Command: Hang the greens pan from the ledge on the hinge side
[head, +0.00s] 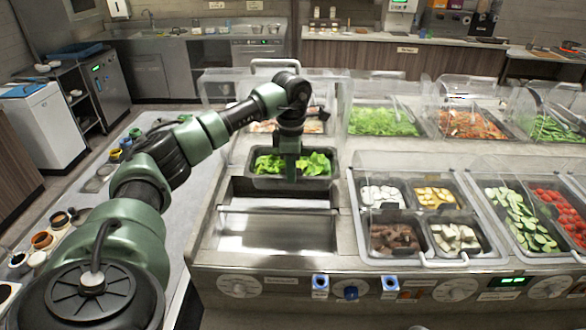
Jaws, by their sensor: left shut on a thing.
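The greens pan (312,183) is a dark rectangular pan of leafy greens (270,163). It is at the back of the open well (260,237), left of the filled pans. My left gripper (291,170) comes down from above at the middle of the pan and is shut on it. The fingertips are partly lost against the greens. The pan looks about level; I cannot tell whether its rim touches a ledge. A dark gap and a pale crossbar (278,211) lie in front of it. My right gripper is not in view.
Pans of sliced toppings (395,238) sit right of the well under a clear lid (405,165). Behind are a pan of shredded greens (383,122) and more clear covers. Knobs (351,292) line the front. The left counter holds small jars (42,240).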

